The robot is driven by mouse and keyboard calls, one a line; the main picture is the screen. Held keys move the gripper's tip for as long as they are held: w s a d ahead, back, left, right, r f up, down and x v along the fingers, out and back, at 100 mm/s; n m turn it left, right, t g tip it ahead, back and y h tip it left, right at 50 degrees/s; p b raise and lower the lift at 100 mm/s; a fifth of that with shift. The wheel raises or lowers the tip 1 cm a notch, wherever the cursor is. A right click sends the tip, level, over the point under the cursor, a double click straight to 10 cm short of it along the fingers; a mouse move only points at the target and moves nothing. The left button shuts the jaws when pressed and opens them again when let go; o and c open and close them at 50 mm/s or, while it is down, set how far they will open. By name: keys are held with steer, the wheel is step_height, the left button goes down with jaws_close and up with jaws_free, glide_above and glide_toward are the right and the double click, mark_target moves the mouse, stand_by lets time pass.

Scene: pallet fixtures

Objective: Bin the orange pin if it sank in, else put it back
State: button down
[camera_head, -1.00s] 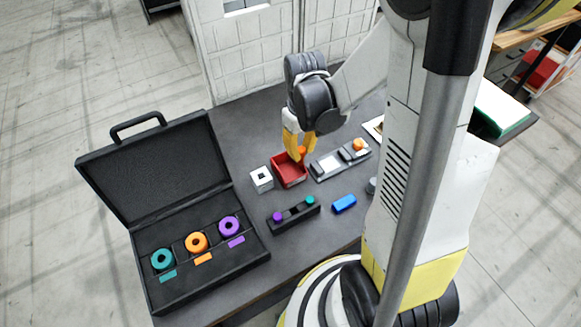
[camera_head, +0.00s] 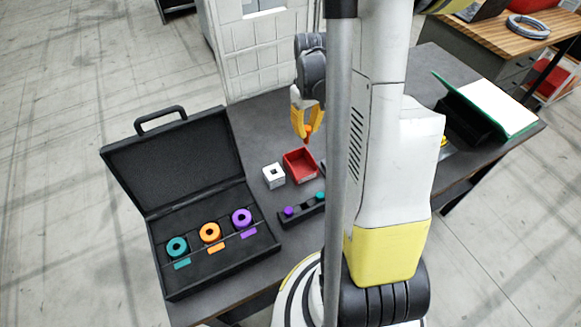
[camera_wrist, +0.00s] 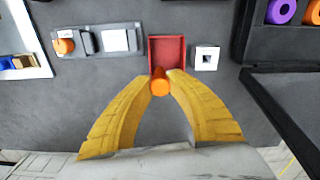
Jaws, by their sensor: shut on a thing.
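My gripper (camera_head: 307,137) points down, its yellow fingers shut on the orange pin (camera_wrist: 160,82). In the head view the pin is a small orange tip between the fingers, just above and behind the red bin (camera_head: 300,165). In the wrist view the pin's round end lies over the near edge of the red bin (camera_wrist: 168,38). The bin's visible floor looks empty. The black rack (camera_head: 304,211) holds a purple pin (camera_head: 289,211) and a teal pin (camera_head: 320,195); my arm hides its right end.
A white block with a square hole (camera_head: 274,176) stands left of the bin. A grey fixture (camera_wrist: 98,40) with an orange piece (camera_wrist: 64,45) shows in the wrist view. An open black case (camera_head: 222,262) holds teal, orange and purple rings. A green-edged white panel (camera_head: 492,106) stands right.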

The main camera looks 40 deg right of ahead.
mark_target(307, 143)
steer(key=shift+s+d+f+b, duration=0.1)
steer(key=shift+f+b, duration=1.65)
steer(key=shift+f, duration=1)
steer(key=c, duration=1.3)
jaws_free()
steer(key=shift+o, duration=0.2)
steer(key=shift+r, duration=0.15)
step_height(307, 143, up, 12)
steer(key=shift+f, duration=0.1)
